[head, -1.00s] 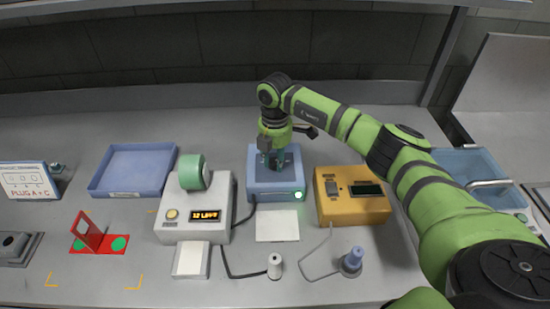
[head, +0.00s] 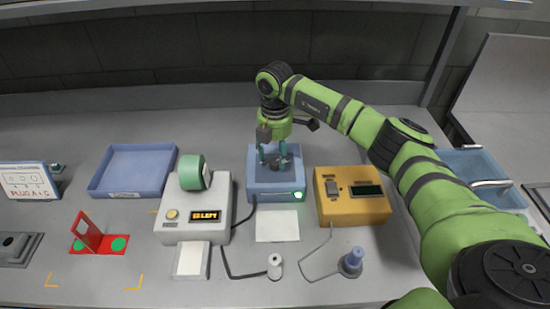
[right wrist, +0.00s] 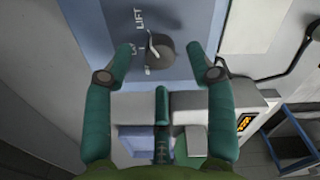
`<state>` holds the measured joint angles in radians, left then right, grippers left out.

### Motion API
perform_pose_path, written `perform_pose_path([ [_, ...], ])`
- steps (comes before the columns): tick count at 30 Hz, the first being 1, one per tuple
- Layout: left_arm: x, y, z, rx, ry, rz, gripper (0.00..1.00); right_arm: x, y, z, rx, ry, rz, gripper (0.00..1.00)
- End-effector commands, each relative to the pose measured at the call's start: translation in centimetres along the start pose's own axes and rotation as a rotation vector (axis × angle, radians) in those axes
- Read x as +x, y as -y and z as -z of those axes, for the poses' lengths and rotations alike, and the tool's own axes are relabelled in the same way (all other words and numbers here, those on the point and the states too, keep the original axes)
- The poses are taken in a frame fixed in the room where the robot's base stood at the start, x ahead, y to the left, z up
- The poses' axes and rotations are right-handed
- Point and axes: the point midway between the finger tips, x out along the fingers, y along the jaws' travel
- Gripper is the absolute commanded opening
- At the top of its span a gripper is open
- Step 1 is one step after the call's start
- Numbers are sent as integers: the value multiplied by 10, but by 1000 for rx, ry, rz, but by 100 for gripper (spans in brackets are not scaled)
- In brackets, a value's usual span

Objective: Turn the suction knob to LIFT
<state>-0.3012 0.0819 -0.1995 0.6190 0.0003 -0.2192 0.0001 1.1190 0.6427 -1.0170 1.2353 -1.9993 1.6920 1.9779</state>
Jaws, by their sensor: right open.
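The suction knob (right wrist: 161,54) is a dark grey round knob on the blue box (head: 275,191), which also fills the top of the right wrist view. A light-coloured pointer line runs from the knob up toward the white LIFT lettering (right wrist: 139,19). Other white lettering, too small to read surely, lies to the knob's left. My right gripper (head: 274,157) is open over the box. In the right wrist view its two teal fingers stand on either side of the knob, with gaps visible. My left gripper is not in view.
A green light (head: 299,195) glows on the box's front. A white label printer (head: 197,228) with a lit display stands left, a yellow meter box (head: 352,207) right. A blue tray (head: 133,192) lies further left. Two small cable-fed items stand in front.

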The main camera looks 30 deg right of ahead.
Motion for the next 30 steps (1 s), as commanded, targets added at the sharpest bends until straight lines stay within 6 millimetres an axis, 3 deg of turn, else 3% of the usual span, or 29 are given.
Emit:
perform_pose_path([
  [6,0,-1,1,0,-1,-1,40,-50,-1,0,0,0,-5,56],
  [13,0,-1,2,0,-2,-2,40,-85,0,0,1,0,-2,56],
  [30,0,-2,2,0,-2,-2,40,-94,0,0,1,0,0,56],
])
